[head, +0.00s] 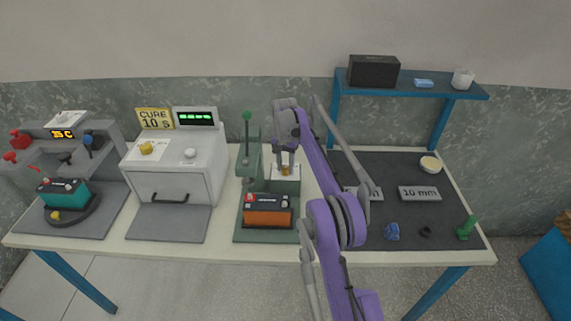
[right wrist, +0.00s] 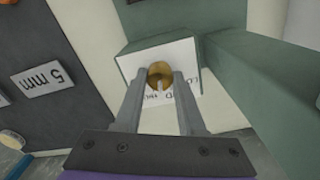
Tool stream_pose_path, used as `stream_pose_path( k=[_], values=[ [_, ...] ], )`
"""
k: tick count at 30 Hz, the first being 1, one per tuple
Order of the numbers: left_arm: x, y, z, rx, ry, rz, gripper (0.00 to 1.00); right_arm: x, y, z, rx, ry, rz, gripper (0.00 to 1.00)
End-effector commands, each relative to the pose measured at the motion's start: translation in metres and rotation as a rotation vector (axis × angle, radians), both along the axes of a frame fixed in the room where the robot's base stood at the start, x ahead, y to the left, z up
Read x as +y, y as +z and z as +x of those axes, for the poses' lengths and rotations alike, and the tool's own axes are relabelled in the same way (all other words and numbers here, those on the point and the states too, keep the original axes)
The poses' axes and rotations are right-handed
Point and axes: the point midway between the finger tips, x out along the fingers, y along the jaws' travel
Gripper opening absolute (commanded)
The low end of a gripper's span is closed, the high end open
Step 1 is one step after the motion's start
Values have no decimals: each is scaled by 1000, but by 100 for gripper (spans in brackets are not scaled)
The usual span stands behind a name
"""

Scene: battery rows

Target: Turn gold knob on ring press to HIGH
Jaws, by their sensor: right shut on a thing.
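The ring press (head: 250,168) is a green stand with a green-balled lever and an orange battery (head: 268,213) on its base. A small box (head: 285,184) with a pale face sits at its right side and carries the gold knob (head: 286,171). In the right wrist view, the gold knob (right wrist: 160,70) is round with a pale mark, and printed letters beside it are partly covered. My right gripper (right wrist: 158,84) is shut on the knob, one finger on each side. It also shows from above in the head view (head: 287,160). HIGH is not readable. My left gripper is out of view.
Left of the press stands a white oven (head: 178,170) with a yellow knob (head: 146,148) and a CURE 10 S sign. A grey device (head: 75,135) holds a teal battery. On the right, a dark mat (head: 400,170) holds labelled blocks and small parts below a blue shelf (head: 440,92).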

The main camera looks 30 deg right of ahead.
Motion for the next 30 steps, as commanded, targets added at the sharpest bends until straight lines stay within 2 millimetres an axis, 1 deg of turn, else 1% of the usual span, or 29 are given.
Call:
stream_pose_path(
  k=[1,6,12,18,30],
  values=[
    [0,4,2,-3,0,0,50,0,2,1,-1,-39,0,0],
    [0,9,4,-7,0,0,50,0,2,1,-2,-162,0,0],
    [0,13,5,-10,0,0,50,-1,1,0,-1,-268,0,0],
    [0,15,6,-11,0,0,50,-1,1,0,-2,-325,-1,0],
    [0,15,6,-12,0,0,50,-1,0,0,-2,-343,-1,0]
  ],
)
